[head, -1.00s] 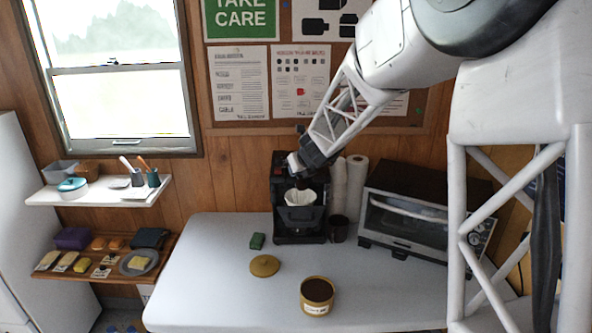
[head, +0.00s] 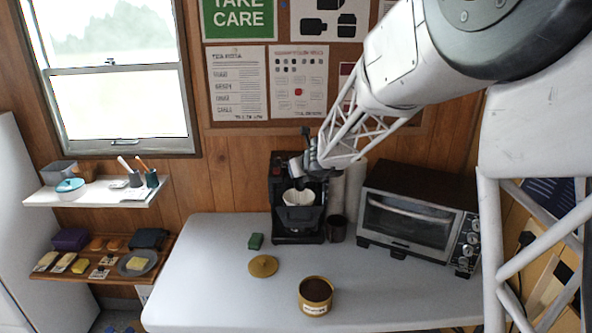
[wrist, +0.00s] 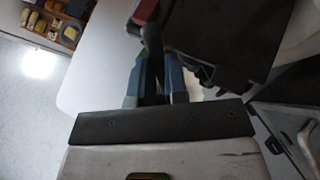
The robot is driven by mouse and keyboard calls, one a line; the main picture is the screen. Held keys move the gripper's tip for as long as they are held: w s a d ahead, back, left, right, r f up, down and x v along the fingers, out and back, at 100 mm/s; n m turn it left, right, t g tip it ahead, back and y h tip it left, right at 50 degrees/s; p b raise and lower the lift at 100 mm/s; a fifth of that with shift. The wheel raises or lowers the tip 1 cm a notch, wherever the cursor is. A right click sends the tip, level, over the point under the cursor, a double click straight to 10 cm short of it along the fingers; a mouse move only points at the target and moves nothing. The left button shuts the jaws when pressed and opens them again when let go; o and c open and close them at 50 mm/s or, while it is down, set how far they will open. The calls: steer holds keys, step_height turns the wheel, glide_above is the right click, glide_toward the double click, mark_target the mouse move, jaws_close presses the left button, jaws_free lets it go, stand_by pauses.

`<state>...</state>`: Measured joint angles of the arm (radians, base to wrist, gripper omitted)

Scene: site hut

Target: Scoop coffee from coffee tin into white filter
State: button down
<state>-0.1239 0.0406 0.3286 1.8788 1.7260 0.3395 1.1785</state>
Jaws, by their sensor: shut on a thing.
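The coffee tin (head: 316,296) stands open on the table front, full of dark coffee. Its gold lid (head: 263,266) lies flat to its left. The white filter (head: 298,198) sits in the holder of the black coffee maker (head: 282,226); its inside is too small to read. My gripper (head: 308,163) is in front of the coffee maker's upper part, just above the filter. In the wrist view my gripper (wrist: 155,88) is shut on a slim dark handle, seemingly the scoop (wrist: 152,48). The scoop's bowl and its contents cannot be made out.
A toaster oven (head: 416,216) stands right of the coffee maker, with a dark cup (head: 337,228) and white paper rolls (head: 354,184) between. A green block (head: 256,241) lies left. The table's (head: 205,285) front left is clear.

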steer(key=shift+s+d+t, duration=0.1)
steer(key=shift+s+t, duration=0.05)
steer(key=shift+t, duration=0.15)
steer(key=shift+r, duration=0.2)
stand_by(1.0)
steer(key=shift+w+a+n+g+h, duration=0.6)
steer(key=shift+a+n+g, duration=0.8)
steer(key=shift+a+g, duration=1.6)
steer(key=shift+w+d+f+m+g+h, duration=0.35)
steer(key=shift+d+m+g+h, duration=0.15)
steer(key=shift+d+h, duration=0.2)
steer(key=shift+w+d+f+m+g+h, duration=0.3)
steer(key=shift+d+f+m+g+h, duration=0.2)
steer(key=shift+d+g, duration=0.2)
steer(key=shift+w+d+f+m+g+h, duration=0.25)
steer(key=shift+w+d+m+g+h, duration=0.2)
steer(key=shift+d+h, duration=0.25)
steer(key=shift+s, duration=0.1)
steer(key=shift+r, duration=0.2)
